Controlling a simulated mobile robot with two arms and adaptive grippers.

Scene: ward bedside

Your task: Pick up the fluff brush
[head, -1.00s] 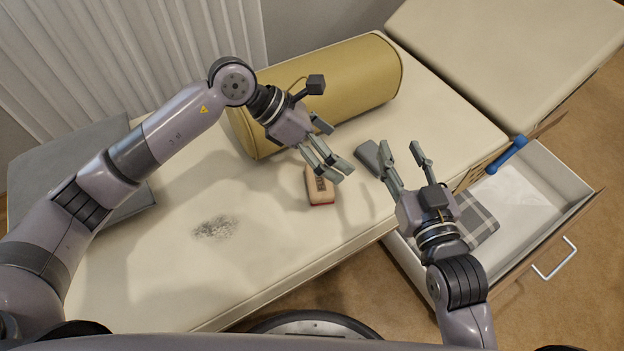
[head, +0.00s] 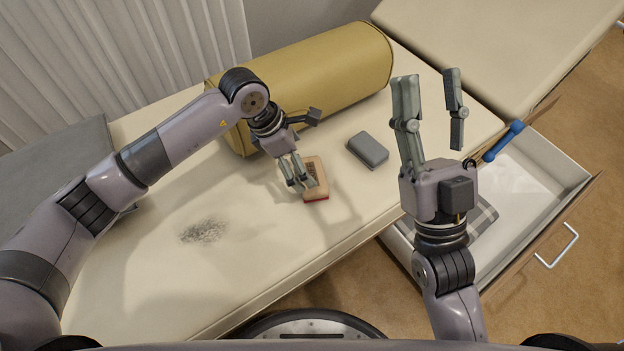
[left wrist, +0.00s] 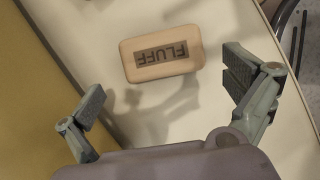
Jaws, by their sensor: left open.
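The fluff brush (head: 316,182) is a small block with a wooden top and a red lower edge, lying on the cream couch. In the left wrist view the brush (left wrist: 161,54) shows the dark label "FLUFF" and lies beyond and between the fingertips. My left gripper (head: 299,184) is open, above and just left of the brush, and hides part of it in the head view. Its spread fingers also show in the left wrist view (left wrist: 165,95). My right gripper (head: 430,92) is open and empty, raised over the couch's right edge.
A grey block (head: 368,149) lies right of the brush. A yellow bolster (head: 310,80) lies behind the left gripper. A patch of dark fluff (head: 203,231) is on the couch. An open drawer (head: 560,178) holds a checked cloth (head: 484,217); a blue-handled item (head: 503,141) is at its edge.

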